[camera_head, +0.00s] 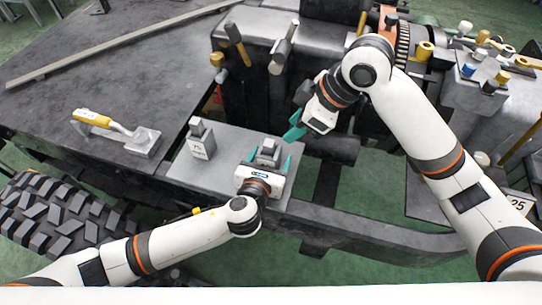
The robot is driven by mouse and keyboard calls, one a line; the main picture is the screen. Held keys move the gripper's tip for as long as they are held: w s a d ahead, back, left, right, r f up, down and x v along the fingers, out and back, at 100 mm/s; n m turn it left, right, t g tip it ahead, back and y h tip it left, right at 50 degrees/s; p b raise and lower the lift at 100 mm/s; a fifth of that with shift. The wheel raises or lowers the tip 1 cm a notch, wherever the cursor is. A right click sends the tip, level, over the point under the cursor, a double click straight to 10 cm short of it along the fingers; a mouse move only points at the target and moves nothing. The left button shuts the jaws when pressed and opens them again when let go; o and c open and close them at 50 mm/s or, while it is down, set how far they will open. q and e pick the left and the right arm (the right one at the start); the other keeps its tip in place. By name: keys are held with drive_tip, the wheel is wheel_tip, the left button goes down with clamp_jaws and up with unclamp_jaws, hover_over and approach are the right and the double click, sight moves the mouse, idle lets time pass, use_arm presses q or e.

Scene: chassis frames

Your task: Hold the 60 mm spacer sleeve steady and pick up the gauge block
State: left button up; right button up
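A grey block with a smaller piece on top (267,151) stands on the grey plate (222,172), between the teal fingers of my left gripper (268,158). The fingers lie on either side of it, and I cannot tell whether they touch it. Another grey block with a knob on top and a label reading 75 (200,142) stands upright to the left on the same plate. I cannot tell which is the spacer sleeve or the gauge block. My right gripper (296,126) hangs to the upper right of the left one, teal fingers apart, with nothing seen between them.
A yellow-handled tool (105,124) lies on the dark frame at left. Hammers (237,42) and other tools stand in the dark block behind. A tyre (60,218) sits at lower left.

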use_arm(q)
drive_tip(key=shift+w+d+f, duration=0.1)
drive_tip(key=shift+w, duration=0.2)
drive_tip(key=c, duration=1.1)
drive_tip(key=shift+c, duration=0.2)
